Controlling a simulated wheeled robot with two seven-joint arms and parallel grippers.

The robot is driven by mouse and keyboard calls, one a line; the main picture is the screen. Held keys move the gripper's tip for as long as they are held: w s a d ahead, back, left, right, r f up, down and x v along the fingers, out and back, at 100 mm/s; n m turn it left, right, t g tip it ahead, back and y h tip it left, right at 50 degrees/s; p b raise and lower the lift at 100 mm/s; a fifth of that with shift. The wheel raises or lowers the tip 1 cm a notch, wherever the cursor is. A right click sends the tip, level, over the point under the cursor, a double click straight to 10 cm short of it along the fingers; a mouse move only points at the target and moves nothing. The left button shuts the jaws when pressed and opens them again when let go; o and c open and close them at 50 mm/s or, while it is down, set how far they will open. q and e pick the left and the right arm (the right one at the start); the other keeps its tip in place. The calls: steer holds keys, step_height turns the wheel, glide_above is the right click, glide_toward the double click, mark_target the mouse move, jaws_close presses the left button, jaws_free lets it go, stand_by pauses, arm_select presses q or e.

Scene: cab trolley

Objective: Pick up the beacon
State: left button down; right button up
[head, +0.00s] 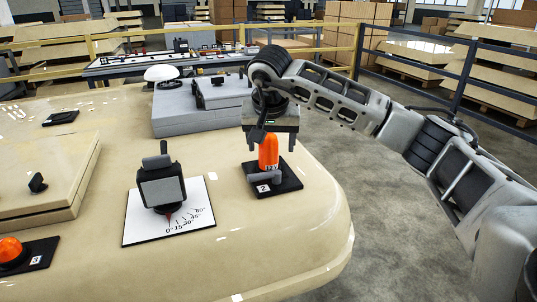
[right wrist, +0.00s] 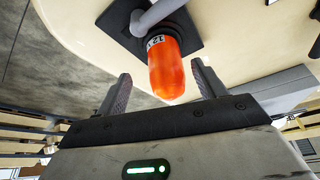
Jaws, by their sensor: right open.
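The beacon (head: 268,153) is an orange rounded cylinder with a 12V label. It stands upright on a black base plate (head: 286,178) marked 2, near the right end of the beige trolley top, with a grey bar at its foot. My right gripper (head: 271,145) is above it, pointing down, its open fingers on either side of the beacon's upper part. In the right wrist view the beacon (right wrist: 166,68) lies between the two fingers (right wrist: 163,80), with visible gaps on both sides. My left gripper is not in view.
A dial device (head: 162,187) on a white angle card stands left of the beacon. An orange dome (head: 11,249) on a plate marked 3 is at the lower left. A grey box (head: 180,115) stands behind. Bare trolley top (head: 255,235) lies in front of the beacon.

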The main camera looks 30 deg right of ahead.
mark_target(269, 153)
steer(key=x, duration=0.3)
steer(key=p+x, duration=0.1)
steer(key=x, duration=0.1)
steer(key=shift+w+a, duration=0.2)
steer(key=shift+w, duration=0.1)
steer(key=shift+c, duration=0.3)
steer(key=c, duration=1.1)
steer(key=shift+r, duration=0.1)
